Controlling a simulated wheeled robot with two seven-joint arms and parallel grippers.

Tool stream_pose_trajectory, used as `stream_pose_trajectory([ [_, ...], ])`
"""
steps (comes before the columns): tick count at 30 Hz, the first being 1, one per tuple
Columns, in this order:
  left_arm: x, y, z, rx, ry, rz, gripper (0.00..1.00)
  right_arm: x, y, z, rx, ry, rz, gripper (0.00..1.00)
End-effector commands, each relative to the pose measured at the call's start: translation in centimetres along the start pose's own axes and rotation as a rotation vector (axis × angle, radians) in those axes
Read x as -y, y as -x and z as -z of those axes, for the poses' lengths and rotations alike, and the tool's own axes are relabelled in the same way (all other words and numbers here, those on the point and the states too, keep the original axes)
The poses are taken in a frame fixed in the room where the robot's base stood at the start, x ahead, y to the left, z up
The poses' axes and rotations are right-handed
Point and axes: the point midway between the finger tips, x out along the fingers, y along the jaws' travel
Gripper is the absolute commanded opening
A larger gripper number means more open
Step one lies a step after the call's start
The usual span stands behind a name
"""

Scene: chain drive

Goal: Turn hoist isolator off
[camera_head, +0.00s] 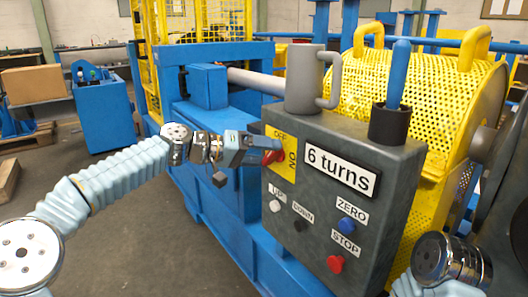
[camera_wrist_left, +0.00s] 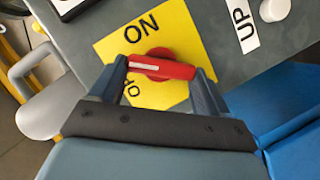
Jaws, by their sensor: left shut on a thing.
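The hoist isolator is a red rotary handle (camera_head: 273,157) on a yellow plate (camera_head: 284,170) on the grey control box. In the left wrist view the red handle (camera_wrist_left: 160,66) lies crosswise, its white mark towards the left. The word ON shows above it on the yellow plate (camera_wrist_left: 178,32); a second label, partly hidden, shows below left. My left gripper (camera_head: 262,150) is at the handle, with a finger at each end of it, also in the left wrist view (camera_wrist_left: 160,78). It is shut on the handle. My right gripper is out of view.
The grey control box (camera_head: 395,200) also carries a "6 turns" display (camera_head: 341,171), UP, DOWN, ZERO and STOP buttons, and a blue lever (camera_head: 398,75). Yellow mesh guard (camera_head: 420,80) lies behind.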

Motion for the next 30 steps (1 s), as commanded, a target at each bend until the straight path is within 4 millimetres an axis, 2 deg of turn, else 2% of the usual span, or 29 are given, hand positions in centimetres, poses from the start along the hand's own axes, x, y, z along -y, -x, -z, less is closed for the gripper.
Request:
stream_pose_trajectory([
  [15, 0.9, -0.1, -0.3, 0.001, 0.425, -0.174, 0.46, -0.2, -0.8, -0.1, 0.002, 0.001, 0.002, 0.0],
  [30, 1.1, -0.1, -0.4, 0.001, 0.621, -0.255, 0.46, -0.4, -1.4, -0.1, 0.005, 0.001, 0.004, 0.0],
])
